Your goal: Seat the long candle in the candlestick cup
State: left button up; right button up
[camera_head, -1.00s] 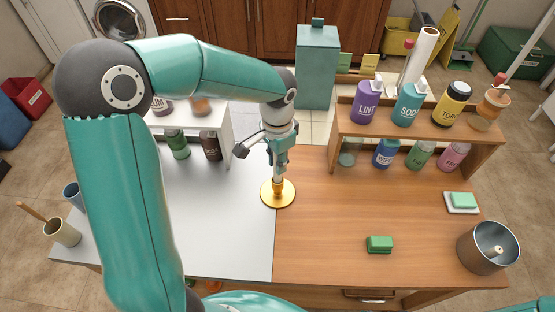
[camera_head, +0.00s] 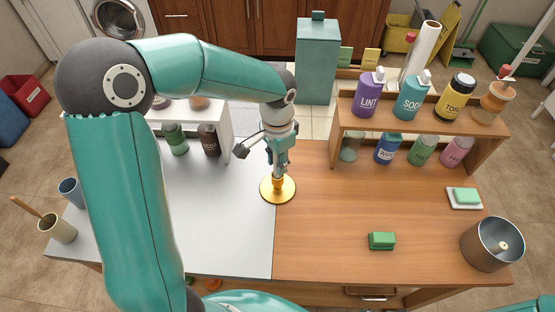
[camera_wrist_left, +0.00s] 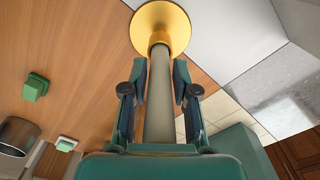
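The candlestick (camera_head: 290,190) is gold with a round, wide base. It stands on the worktop where the grey and wooden parts meet, and it also shows at the top of the left wrist view (camera_wrist_left: 178,18). The long candle (camera_wrist_left: 160,100) is greyish beige and points down into the candlestick's cup; its lower end meets the cup, but how deep it sits is hidden. My right gripper is out of view.
A wooden shelf (camera_head: 430,115) with several labelled bottles stands at the back right. A green block (camera_head: 382,241), a green sponge on a white dish (camera_head: 465,197) and a metal pot (camera_head: 490,245) are on the right. The wood around the candlestick is clear.

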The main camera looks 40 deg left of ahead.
pick_arm(q)
jog(key=shift+o, duration=1.3)
jog(key=shift+r, duration=0.1)
notch_tip(320, 180, up, 11)
jog(key=shift+w+r, duration=0.1)
jog(key=shift+r, duration=0.3)
